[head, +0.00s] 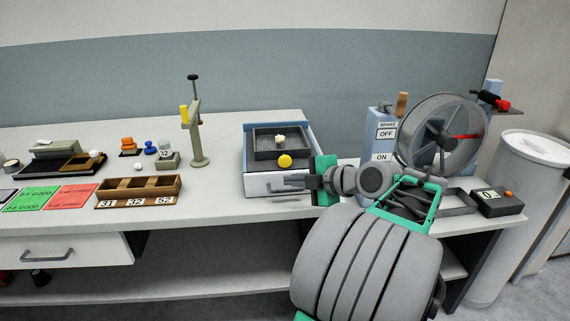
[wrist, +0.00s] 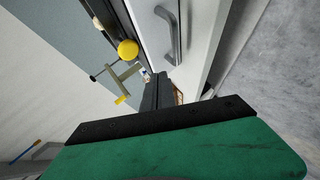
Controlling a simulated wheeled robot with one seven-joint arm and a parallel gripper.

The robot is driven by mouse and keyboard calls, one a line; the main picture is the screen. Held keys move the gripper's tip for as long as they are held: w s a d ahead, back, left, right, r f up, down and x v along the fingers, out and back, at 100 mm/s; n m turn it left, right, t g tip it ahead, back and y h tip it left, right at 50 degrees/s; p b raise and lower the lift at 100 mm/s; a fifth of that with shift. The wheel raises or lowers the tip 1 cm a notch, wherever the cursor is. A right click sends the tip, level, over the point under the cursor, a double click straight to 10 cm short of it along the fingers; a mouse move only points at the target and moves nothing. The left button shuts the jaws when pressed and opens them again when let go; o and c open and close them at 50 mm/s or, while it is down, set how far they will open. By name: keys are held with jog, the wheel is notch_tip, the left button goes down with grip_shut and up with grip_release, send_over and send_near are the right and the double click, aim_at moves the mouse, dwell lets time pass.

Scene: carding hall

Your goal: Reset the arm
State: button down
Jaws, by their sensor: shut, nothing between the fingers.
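My gripper (head: 298,180) is at the end of my grey and green arm, just in front of a blue-sided box with a white drawer front (head: 262,184) on the bench. Its dark fingers point left in the head view and look closed and empty. In the wrist view my gripper (wrist: 158,80) shows as dark fingers beyond a green plate, and the drawer handle (wrist: 168,35) is close by. I cannot tell whether the fingers touch the drawer front. A yellow ball-shaped knob (head: 285,161) sits above the drawer; it also shows in the wrist view (wrist: 128,49).
A scale-like device (head: 497,203) lies near the right edge. A wooden tray (head: 140,190), green and red cards and a stand (head: 198,145) are left. Bench between tray and box is clear.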

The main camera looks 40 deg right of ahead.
jog(key=w+a+m+g+p, duration=0.3)
jog(key=a+m+g+p, duration=0.4)
jog(key=a, duration=1.4)
jog(key=s+a+m+g+h+p, duration=0.1)
jog(key=s+a+m+g+p, duration=0.1)
jog(key=s+a+m+p, duration=0.4)
jog(key=s+a+m, duration=0.2)
jog(key=s+a, duration=0.2)
jog(key=s, duration=0.1)
jog(key=shift+s+f+g+p, duration=0.3)
jog(key=shift+f+g+p, duration=0.05)
jog(key=shift+g+p, duration=0.05)
jog(key=c, duration=2.2)
grip_release()
